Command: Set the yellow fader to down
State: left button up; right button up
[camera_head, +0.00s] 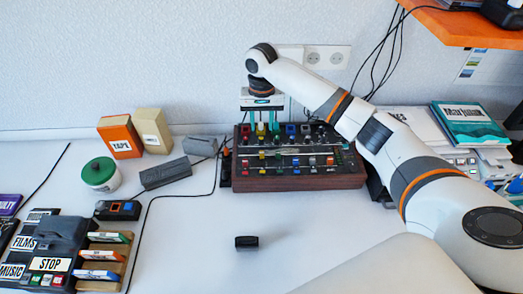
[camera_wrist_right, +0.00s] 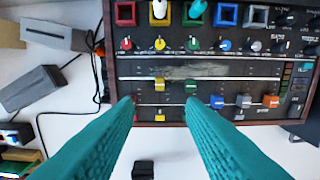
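The yellow fader (camera_wrist_right: 159,85) is a small yellow cap on the mixer panel (camera_wrist_right: 230,68), in the upper part of its slot. It sits higher than the blue, grey and orange caps. My right gripper (camera_wrist_right: 159,99) is open, with its two teal fingers pointing at the panel on either side of the yellow fader's column. Nothing is held between them. In the head view my right gripper (camera_head: 264,126) hangs over the left part of the dark mixer (camera_head: 300,182). My left gripper is not in view.
The green fader (camera_wrist_right: 191,87) lies close to the right fingertip. The blue (camera_wrist_right: 217,101), grey (camera_wrist_right: 243,101) and orange (camera_wrist_right: 270,101) faders stand further right. A black block (camera_head: 246,242) lies on the open table in front. A green-lidded jar (camera_head: 100,174) stands left.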

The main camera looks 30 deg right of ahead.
aim_at(262, 153)
notch_tip(262, 153, down, 12)
jog(key=shift+s+p, duration=0.1)
jog(key=shift+p, duration=0.4)
grip_shut()
